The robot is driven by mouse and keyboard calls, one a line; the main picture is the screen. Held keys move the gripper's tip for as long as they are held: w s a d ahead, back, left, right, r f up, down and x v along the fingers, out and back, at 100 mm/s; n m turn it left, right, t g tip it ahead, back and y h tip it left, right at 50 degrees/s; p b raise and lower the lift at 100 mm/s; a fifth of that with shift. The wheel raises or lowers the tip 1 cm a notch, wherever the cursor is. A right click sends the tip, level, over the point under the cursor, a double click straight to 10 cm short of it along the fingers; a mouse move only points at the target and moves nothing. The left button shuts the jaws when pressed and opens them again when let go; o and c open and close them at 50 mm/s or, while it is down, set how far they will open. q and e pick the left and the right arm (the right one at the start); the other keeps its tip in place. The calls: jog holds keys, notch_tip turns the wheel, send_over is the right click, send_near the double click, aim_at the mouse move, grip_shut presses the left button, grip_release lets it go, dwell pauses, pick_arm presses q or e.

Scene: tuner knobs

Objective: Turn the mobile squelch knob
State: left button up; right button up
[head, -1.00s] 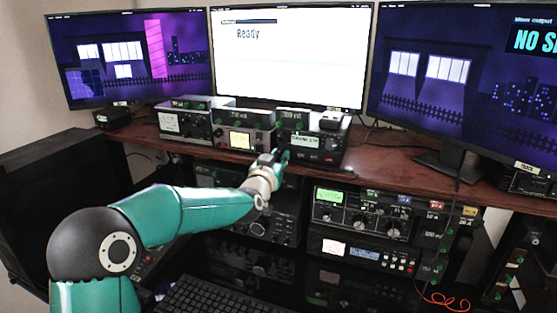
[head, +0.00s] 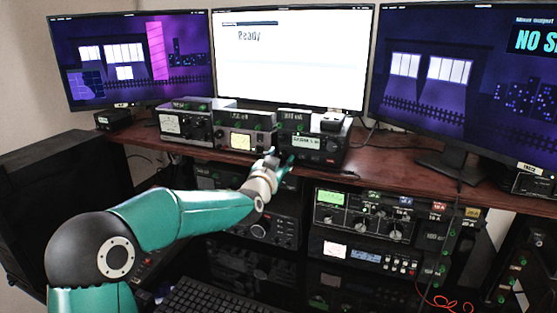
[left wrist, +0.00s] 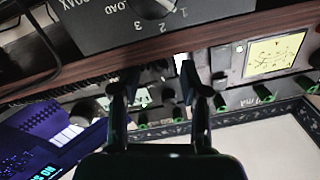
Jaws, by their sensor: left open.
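The black mobile radio (head: 315,139), with a small lit display and green-tagged controls, sits at the right end of a row of three units on the wooden shelf. I cannot tell which of its small knobs is the squelch knob. My left gripper (head: 277,160) is open and empty in front of the shelf, just below and left of this radio's face. In the left wrist view, which looks upside down, the two fingers (left wrist: 160,76) are apart. A lit display and dark knobs show behind them. No contact with a knob is visible. My right gripper is not in view.
A metered unit (head: 240,140) stands left of the radio, with another beyond it. The wooden shelf edge (head: 385,172) runs close by the gripper. Rack equipment (head: 365,215) fills the space below. Monitors (head: 290,60) stand behind. A keyboard lies low in front.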

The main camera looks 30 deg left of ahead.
pick_arm(q)
jog(key=v, duration=1.2)
jog(key=shift+f, duration=0.15)
